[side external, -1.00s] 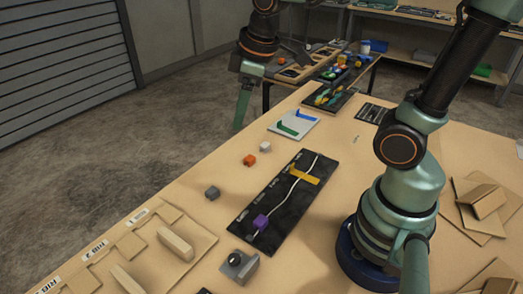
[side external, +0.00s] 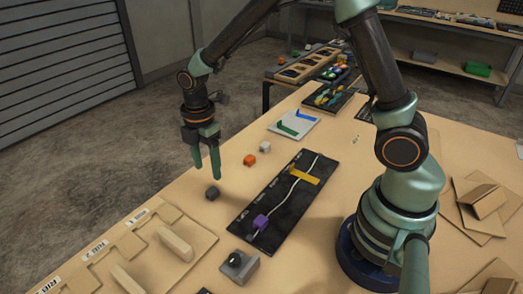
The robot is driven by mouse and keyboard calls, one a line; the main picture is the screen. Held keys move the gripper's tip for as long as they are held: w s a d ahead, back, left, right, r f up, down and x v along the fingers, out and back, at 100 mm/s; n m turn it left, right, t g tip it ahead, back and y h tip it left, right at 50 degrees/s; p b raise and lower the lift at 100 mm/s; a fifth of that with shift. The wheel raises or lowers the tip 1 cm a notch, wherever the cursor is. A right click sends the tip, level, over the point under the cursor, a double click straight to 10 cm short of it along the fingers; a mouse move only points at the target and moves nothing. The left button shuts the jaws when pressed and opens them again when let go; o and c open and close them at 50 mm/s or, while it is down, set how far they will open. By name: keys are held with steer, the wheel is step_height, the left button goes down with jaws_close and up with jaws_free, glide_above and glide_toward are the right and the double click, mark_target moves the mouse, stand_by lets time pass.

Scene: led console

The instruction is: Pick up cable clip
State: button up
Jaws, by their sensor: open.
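No part is clearly marked as the cable clip, and I cannot tell which one it is. A small dark grey block (side external: 212,194), an orange block (side external: 250,160) and a white block (side external: 265,147) lie apart on the table. A purple block (side external: 260,222) sits on the white cable on the black board (side external: 275,214), and a yellow piece (side external: 305,175) crosses that cable. My gripper (side external: 207,178) points down, open and empty, just above the grey block in the picture. Its exact height is hard to judge.
A grey box with a black knob (side external: 239,264) stands in front of the board. Wooden pieces with labels (side external: 165,250) lie at the left front. A white plate with green and blue pieces (side external: 292,125) lies behind. Bare table surrounds the small blocks.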

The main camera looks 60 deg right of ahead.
mark_target(211, 192)
steer(key=shift+a+f, duration=0.1)
steer(key=shift+f, duration=3.85)
jaws_close()
